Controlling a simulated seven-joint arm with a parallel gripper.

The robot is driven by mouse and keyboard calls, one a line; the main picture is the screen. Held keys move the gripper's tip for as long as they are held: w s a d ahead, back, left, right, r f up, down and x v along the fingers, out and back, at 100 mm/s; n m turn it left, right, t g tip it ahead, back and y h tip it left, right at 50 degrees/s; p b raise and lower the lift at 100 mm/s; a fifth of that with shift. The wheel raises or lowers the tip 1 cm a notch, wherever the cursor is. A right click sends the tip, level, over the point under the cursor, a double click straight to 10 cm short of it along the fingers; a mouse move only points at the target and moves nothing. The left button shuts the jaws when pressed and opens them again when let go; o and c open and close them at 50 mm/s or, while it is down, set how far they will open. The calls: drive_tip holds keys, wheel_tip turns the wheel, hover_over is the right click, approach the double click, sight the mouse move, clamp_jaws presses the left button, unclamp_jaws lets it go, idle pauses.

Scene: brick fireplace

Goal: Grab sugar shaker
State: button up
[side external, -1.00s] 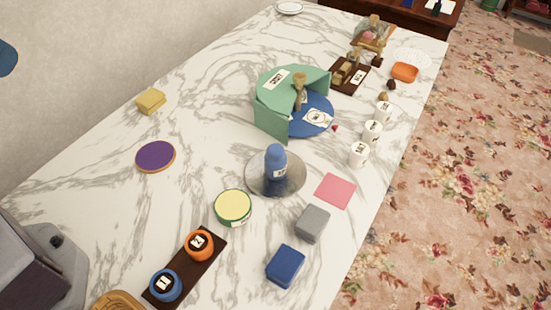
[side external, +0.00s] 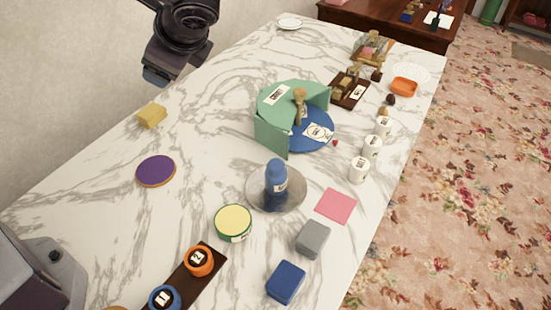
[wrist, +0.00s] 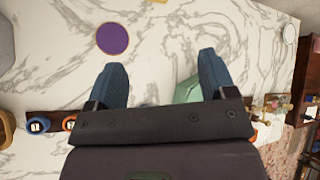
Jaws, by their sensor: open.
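A blue bottle-shaped shaker (side external: 276,177) with a white label stands upright on a round silver plate (side external: 296,199). A tan wooden shaker-like piece (side external: 299,105) stands on a blue disc (side external: 322,138) beside a curved green screen (side external: 271,131). The labels are too small to read, so I cannot tell which one is the sugar shaker. My gripper (side external: 158,77) is above the far left side of the table, apart from both. In the wrist view my gripper (wrist: 158,84) has two spread blue fingers with nothing between them. Neither shaker is clearly visible there.
A yellow block (side external: 152,115) and a purple disc (side external: 156,170) lie at the left. A yellow-topped green tin (side external: 233,222), a grey block (side external: 313,239), a blue block (side external: 285,282) and a pink square (side external: 336,206) lie nearer. White cups (side external: 359,170) line the right edge.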

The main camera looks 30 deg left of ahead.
drive_tip(key=w+d+f+m+t+y, duration=0.35)
drive_tip(key=w+d+f+m, duration=0.2)
drive_tip(key=d+f, duration=0.25)
drive_tip(key=m+t, duration=0.7)
hover_over(278, 179)
drive_tip(key=f, duration=0.8)
drive_tip(key=shift+w+a, duration=0.25)
drive_tip(key=shift+d+f+m, duration=0.1)
drive_tip(key=shift+f+m, duration=0.15)
drive_tip(key=shift+f, duration=0.05)
wheel_tip(278, 179, down, 7)
drive_tip(key=shift+w+r, duration=0.1)
drive_tip(key=shift+w+a+r, duration=0.15)
drive_tip(key=shift+w+a, duration=0.35)
drive_tip(key=shift+a, duration=0.2)
drive_tip(key=shift+w+a, duration=0.4)
drive_tip(key=shift+w, duration=0.05)
drive_tip(key=c, duration=1.1)
